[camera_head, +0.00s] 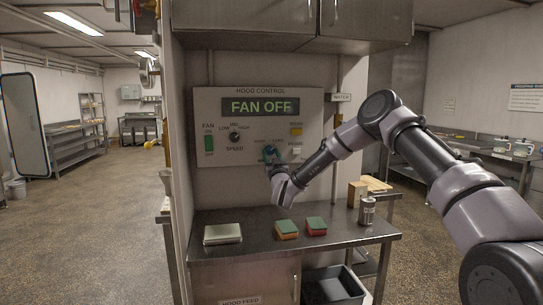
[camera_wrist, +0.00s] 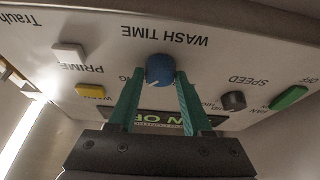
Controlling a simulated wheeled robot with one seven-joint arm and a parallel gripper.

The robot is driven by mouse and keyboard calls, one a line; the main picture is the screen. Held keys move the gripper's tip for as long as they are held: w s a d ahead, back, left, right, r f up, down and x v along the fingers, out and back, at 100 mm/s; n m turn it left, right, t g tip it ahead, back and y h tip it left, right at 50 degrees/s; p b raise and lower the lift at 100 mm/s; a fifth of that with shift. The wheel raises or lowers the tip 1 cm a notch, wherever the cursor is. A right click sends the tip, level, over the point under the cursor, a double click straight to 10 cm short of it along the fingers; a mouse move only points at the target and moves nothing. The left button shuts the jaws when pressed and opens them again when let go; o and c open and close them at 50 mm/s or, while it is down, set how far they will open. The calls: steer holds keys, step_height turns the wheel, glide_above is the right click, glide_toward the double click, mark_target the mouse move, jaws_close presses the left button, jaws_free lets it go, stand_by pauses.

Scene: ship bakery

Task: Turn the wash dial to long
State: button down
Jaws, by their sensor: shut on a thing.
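The wash dial is a blue round knob (camera_head: 270,151) low on the hood control panel (camera_head: 219,110). In the wrist view, where the panel appears upside down, the blue knob (camera_wrist: 160,69) sits beside the words WASH TIME. My gripper (camera_wrist: 161,82) has its two green fingers on either side of the knob and is shut on it. In the head view my gripper (camera_head: 272,163) reaches the panel from the right and covers part of the dial. The dial's pointer and position labels cannot be made out.
The black speed knob (camera_head: 234,137), green fan switch (camera_head: 209,144), yellow button (camera_head: 296,132) and white prime button (camera_head: 294,154) are near the dial. The display (camera_head: 260,106) reads FAN OFF. Sponges (camera_head: 287,230) and a metal shaker (camera_head: 367,210) stand on the steel counter (camera_head: 255,245) below.

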steer(key=shift+f+m, duration=0.1)
steer(key=shift+m, duration=0.3)
steer(key=shift+c, duration=1.7)
jaws_free()
steer(key=shift+s, duration=0.1)
steer(key=v, duration=1)
steer(key=shift+s, duration=0.35)
